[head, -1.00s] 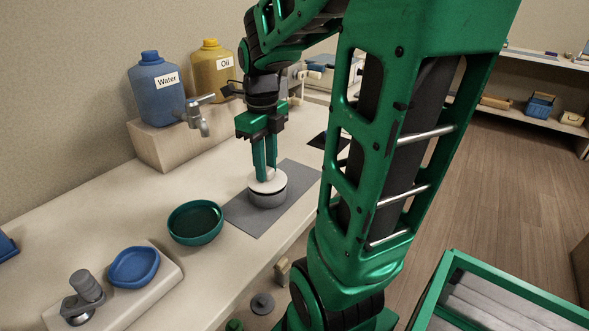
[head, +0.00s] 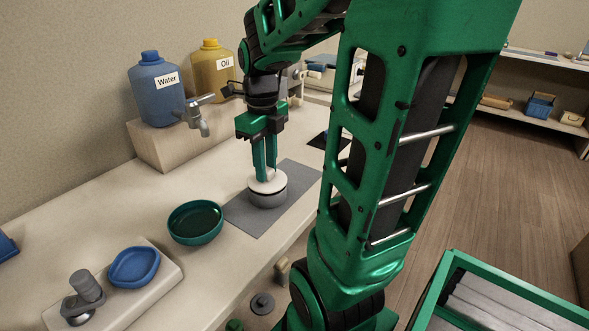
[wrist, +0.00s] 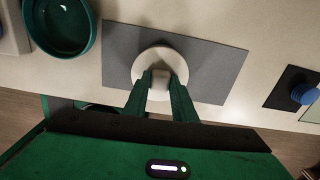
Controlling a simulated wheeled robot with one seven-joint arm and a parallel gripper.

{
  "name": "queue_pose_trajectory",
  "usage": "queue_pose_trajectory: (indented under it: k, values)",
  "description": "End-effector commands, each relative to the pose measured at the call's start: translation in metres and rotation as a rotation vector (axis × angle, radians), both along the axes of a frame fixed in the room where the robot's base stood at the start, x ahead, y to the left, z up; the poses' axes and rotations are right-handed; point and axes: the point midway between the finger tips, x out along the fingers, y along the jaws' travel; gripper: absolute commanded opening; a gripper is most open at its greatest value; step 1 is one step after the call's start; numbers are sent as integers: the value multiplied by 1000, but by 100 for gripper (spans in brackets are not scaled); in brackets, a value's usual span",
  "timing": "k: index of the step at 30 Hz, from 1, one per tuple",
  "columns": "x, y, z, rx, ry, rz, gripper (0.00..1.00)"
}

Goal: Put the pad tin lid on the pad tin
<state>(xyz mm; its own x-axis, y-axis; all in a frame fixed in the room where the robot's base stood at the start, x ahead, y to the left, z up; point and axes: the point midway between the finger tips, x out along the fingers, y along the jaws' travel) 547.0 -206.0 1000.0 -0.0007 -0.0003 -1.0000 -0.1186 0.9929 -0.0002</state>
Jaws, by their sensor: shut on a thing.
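The pad tin (head: 268,199) is a round grey tin standing on a grey mat (head: 245,222) on the counter. The pad tin lid (head: 266,186) is a pale round disc with a knob, over the top of the tin. In the wrist view the lid (wrist: 153,59) covers the tin from above, so the tin's rim is hidden. My gripper (head: 265,174) points straight down and is shut on the lid's knob, which also shows between the fingertips in the wrist view (wrist: 160,80). I cannot tell whether the lid is fully seated.
A green bowl (head: 195,223) stands just left of the mat. A blue dish (head: 134,267) is further left. Blue Water (head: 157,90) and yellow Oil (head: 213,72) jugs stand on a block with a tap behind. The mat's right part is clear.

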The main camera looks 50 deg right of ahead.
Motion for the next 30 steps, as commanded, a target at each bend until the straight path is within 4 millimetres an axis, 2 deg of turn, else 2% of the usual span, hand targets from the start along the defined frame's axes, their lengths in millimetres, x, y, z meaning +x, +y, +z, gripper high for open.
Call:
queue_pose_trajectory:
  k: [23,24,26,30]
  values:
    - [0,0,-10,0,0,0,0]
    - [0,0,-10,0,0,0,31]
    - [0,0,-10,0,0,0,45]
    - [0,0,-10,0,0,0,46]
